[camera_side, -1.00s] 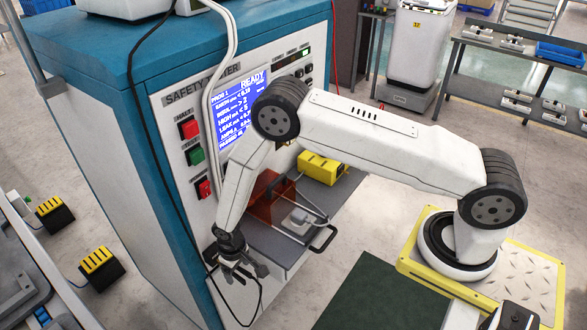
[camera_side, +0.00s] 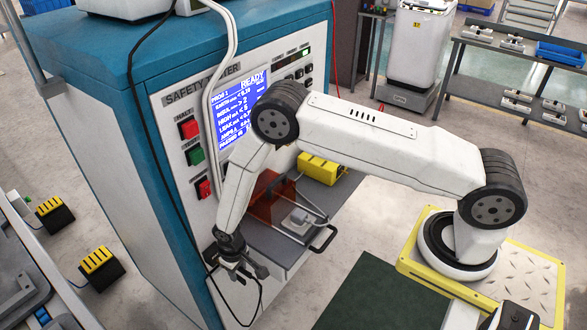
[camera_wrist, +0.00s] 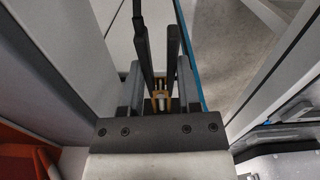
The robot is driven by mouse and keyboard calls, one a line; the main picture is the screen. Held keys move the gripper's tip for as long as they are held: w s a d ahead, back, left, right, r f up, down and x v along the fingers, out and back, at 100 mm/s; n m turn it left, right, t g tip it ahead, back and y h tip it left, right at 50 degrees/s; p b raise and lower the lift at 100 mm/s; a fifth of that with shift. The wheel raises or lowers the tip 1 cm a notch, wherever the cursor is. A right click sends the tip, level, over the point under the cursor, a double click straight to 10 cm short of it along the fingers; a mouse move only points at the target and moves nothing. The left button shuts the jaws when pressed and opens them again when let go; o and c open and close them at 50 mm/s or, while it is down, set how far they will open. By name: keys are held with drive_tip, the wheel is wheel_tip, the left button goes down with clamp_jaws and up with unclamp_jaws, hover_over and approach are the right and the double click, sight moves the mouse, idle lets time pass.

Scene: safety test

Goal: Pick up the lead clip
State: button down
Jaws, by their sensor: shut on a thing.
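My gripper (camera_side: 243,270) is low beside the front corner of the tester cabinet, left of the drawer-like shelf. Its fingers are shut on the lead clip. In the wrist view the lead clip (camera_wrist: 161,96) shows between the fingers of my gripper (camera_wrist: 158,82), with a brass-coloured middle and long dark arms pointing away. In the side view the clip is too small and dark to tell from the fingers. A thin black lead (camera_side: 262,296) hangs in a loop below the gripper.
The blue and white safety tester (camera_side: 165,125) stands close beside the gripper, its screen reading READY. An orange see-through cover (camera_side: 270,197) and a grey shelf with a handle (camera_side: 325,240) are to the right. A yellow box (camera_side: 320,169) sits behind them.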

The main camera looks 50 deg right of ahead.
drive_tip(key=shift+r, duration=0.15)
drive_tip(key=shift+r, duration=0.8)
drive_tip(key=s+d+r, duration=0.3)
drive_tip(key=s+r, duration=0.8)
drive_tip(key=s, duration=0.2)
drive_tip(key=shift+s+d, duration=0.25)
drive_tip(key=shift+s, duration=0.05)
drive_tip(key=shift+s, duration=0.15)
drive_tip(key=shift+s, duration=2.1)
drive_tip(key=shift+r, duration=0.25)
